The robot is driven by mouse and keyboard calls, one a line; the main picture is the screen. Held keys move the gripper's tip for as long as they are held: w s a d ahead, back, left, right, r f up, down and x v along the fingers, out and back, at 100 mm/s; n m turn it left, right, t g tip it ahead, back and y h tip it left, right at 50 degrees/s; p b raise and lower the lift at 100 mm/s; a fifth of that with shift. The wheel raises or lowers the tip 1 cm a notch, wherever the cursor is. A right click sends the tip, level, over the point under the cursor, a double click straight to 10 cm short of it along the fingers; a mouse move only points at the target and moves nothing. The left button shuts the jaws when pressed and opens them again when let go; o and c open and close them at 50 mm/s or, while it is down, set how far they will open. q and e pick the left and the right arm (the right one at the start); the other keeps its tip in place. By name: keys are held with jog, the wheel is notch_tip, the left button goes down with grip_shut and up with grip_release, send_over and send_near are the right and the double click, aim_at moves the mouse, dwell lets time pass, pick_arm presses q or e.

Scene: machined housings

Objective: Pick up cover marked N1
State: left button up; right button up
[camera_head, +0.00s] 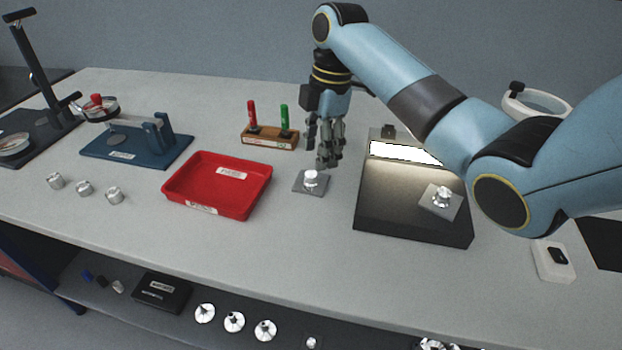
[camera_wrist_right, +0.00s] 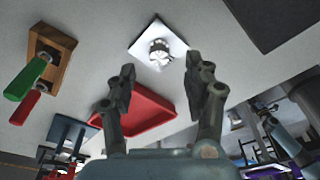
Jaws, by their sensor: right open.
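A square grey cover with a shiny round knob (camera_head: 311,182) lies flat on the bench right of the red tray. In the right wrist view this cover (camera_wrist_right: 141,44) is ahead of the fingertips, its knob between the finger lines. A second similar cover (camera_head: 453,207) lies on the dark lit stand. No N1 mark can be read on either. My right gripper (camera_head: 328,160) points down, open and empty, just above and behind the first cover, apart from it. Its two spread fingers also show in the wrist view (camera_wrist_right: 160,84). My left gripper is out of view.
A red tray (camera_head: 218,205) stands left of the first cover. A wooden block (camera_head: 270,142) with red and green pens is behind it. The dark stand (camera_head: 410,226) with a bright panel is on the right. Bench space in front of the cover is clear.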

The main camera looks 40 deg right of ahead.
aim_at(311, 173)
jog(key=shift+w+a+f, duration=0.1)
jog(key=shift+f, duration=0.35)
jog(key=f, duration=0.1)
jog(key=a+f, duration=0.1)
jog(key=f, duration=0.1)
jog(key=shift+f, duration=0.25)
jog(key=shift+w+a+f, duration=0.1)
jog(key=shift+f, duration=0.35)
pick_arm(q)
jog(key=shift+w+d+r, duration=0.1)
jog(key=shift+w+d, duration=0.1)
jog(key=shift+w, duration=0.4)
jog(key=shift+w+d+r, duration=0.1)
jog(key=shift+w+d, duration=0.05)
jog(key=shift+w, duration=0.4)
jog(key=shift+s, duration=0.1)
pick_arm(e)
jog(key=c, duration=0.5)
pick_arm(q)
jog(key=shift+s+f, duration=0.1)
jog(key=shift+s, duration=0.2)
pick_arm(e)
grip_shut()
